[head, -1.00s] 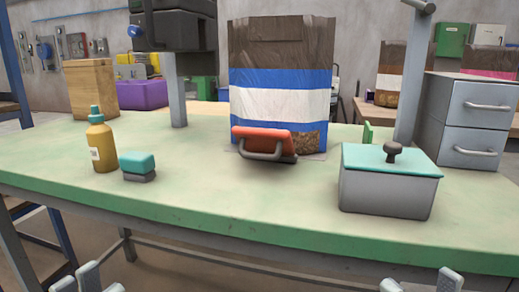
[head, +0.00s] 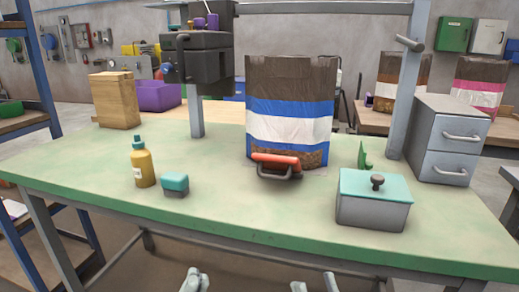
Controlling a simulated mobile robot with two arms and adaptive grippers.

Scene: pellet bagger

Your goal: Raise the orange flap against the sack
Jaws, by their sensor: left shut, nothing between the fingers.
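The orange flap (head: 276,160) with a dark grey handle (head: 280,172) is at the front foot of the sack, above the green-topped table. It is tilted, with its handle towards me; its exact angle is hard to judge. The sack (head: 290,128) stands upright behind it, brown with blue and white bands. My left gripper (head: 195,281) is at the bottom edge of the head view, fingers together and empty. My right gripper (head: 315,284) is to its right, fingers apart and empty. Both are well short of the flap, in front of the table.
On the table (head: 235,215) stand a yellow bottle (head: 142,167), a teal-topped block (head: 175,184), a lidded grey box (head: 372,203) and a grey drawer unit (head: 447,140). Grey posts flank the sack. The tabletop in front of the flap is clear.

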